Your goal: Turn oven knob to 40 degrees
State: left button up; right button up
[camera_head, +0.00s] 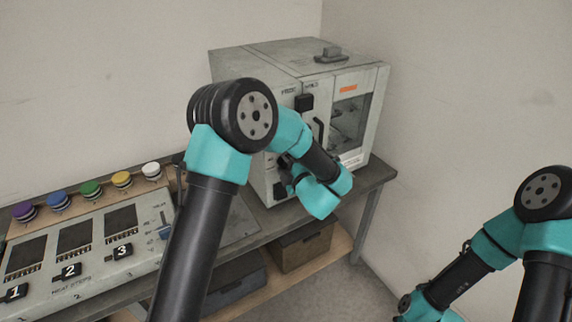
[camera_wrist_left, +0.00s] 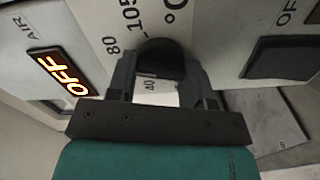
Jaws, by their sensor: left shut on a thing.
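The oven (camera_head: 355,85) is a grey box with a windowed door on the bench. In the left wrist view its black round knob (camera_wrist_left: 160,56) sits on a pale panel printed with 80, 105 and °C. My left gripper (camera_wrist_left: 161,76) is shut on the knob, one finger on each side. A small 40 label shows between the fingers, below the knob. The knob's pointer is hidden or too dark to read.
A lit orange OFF display (camera_wrist_left: 60,72) is beside the knob, and a black switch (camera_wrist_left: 282,57) is on the other side. Boxes (camera_head: 303,248) stand on the shelf below.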

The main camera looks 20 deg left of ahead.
pick_arm(q)
jog(key=n, duration=0.4)
jog(key=shift+f+n, duration=0.1)
jog(key=shift+n, duration=0.2)
jog(key=n, duration=0.3)
jog(key=shift+n, duration=0.3)
jog(key=n, duration=0.4)
jog(key=shift+d+f+n, duration=0.1)
jog(key=shift+f+n, duration=0.05)
jog(key=shift+n, duration=0.15)
jog(key=shift+w+n, duration=0.1)
jog(key=shift+n, duration=1.9)
jog(key=o, duration=0.9)
